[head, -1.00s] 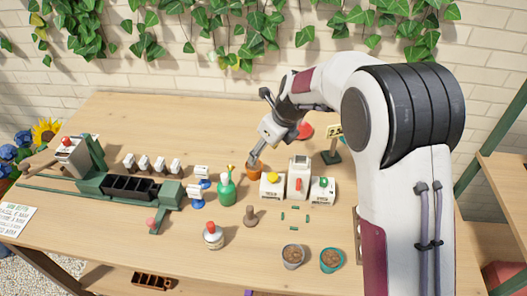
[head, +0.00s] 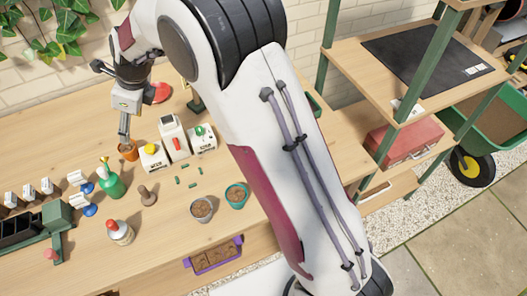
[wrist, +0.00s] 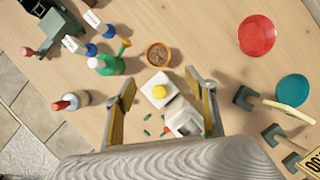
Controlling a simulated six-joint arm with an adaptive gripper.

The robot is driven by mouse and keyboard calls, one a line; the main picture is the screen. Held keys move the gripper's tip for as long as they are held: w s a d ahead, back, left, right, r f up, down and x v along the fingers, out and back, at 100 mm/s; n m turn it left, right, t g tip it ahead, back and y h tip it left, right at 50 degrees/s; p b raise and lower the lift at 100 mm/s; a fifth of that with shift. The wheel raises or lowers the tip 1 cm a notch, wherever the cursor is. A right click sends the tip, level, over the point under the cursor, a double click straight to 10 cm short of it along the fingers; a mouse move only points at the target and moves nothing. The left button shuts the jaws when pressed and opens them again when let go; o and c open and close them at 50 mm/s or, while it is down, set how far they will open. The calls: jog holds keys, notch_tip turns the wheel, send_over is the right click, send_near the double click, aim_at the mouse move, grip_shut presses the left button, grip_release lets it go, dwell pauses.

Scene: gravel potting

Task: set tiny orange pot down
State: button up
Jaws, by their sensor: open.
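The tiny orange pot (head: 128,152) stands upright on the wooden bench, left of the white box with a yellow knob. In the wrist view the orange pot (wrist: 159,65) shows brown fill inside its rim and sits just beyond my fingertips, apart from both. My gripper (head: 124,132) is above the pot in the head view, with its fingers pointing down. In the wrist view my gripper (wrist: 162,88) is open with nothing between its fingertips. The head view does not clearly show the gap between fingers and pot.
White boxes (head: 170,138) stand right of the pot. A green bottle (head: 112,184) and a brown tamper-like object (head: 147,196) stand nearer the front. Grey (head: 201,209) and teal (head: 236,195) filled pots are at the front edge. A red disc (wrist: 257,36) lies on the bench.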

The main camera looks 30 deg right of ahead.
jog(key=s+d+r+n+t+h, duration=0.1)
jog(key=s+d+r+n+t, duration=0.1)
jog(key=s+d+r+n, duration=1.2)
jog(key=s+d+n+h, duration=0.1)
jog(key=s+d+n, duration=0.4)
jog(key=s, duration=0.5)
jog(key=s+d+n+h, duration=0.1)
jog(key=s+d+n, duration=0.4)
jog(key=s, duration=0.5)
jog(key=shift+s+t+h, duration=0.3)
jog(key=shift+s+t, duration=0.05)
jog(key=shift+t, duration=0.05)
jog(key=shift+o, duration=0.4)
jog(key=shift+r, duration=0.15)
